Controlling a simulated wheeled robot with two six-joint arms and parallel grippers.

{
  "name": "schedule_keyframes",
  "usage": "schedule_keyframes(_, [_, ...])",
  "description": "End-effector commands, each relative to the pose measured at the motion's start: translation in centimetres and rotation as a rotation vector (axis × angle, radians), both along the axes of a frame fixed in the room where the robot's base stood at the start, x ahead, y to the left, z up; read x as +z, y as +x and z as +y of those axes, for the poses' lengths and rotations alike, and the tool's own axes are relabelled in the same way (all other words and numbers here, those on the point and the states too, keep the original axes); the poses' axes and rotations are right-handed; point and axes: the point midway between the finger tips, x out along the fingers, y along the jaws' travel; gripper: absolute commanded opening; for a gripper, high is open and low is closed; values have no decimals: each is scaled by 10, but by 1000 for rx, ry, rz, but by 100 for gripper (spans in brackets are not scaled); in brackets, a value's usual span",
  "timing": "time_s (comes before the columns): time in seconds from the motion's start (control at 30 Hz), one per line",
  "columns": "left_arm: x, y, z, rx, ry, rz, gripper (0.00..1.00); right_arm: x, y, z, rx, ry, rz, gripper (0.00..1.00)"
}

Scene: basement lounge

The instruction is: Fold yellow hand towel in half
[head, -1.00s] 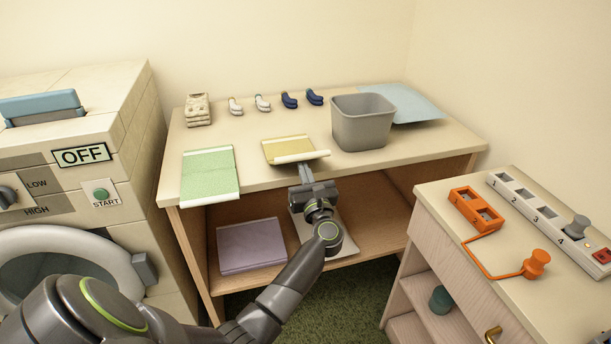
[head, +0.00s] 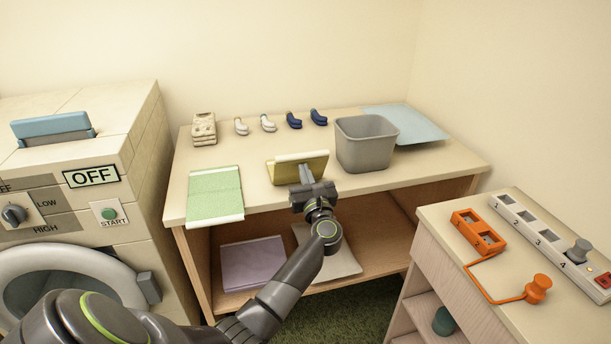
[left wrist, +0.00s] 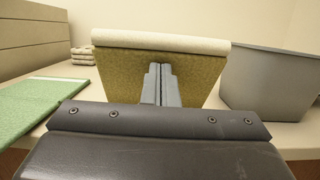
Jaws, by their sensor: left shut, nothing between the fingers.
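My right gripper is not in view.
A green towel (head: 214,192) lies flat to the left. The grey bin (head: 365,146) stands close on the right, with a light blue cloth (head: 410,125) behind it. Folded beige cloths (head: 203,128) and small rolled socks (head: 294,121) line the back. A purple towel (head: 253,263) lies below.

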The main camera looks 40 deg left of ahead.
Motion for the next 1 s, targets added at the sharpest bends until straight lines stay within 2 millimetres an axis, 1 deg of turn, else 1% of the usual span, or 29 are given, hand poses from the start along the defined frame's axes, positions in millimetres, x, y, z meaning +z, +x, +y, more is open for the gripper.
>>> schedule_keyframes(0.27, [1, 4, 5, 0, 1, 1, 0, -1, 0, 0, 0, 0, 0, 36])
schedule_keyframes(1.0, [19, 36, 42, -1, 1, 1, 0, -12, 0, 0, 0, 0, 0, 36])
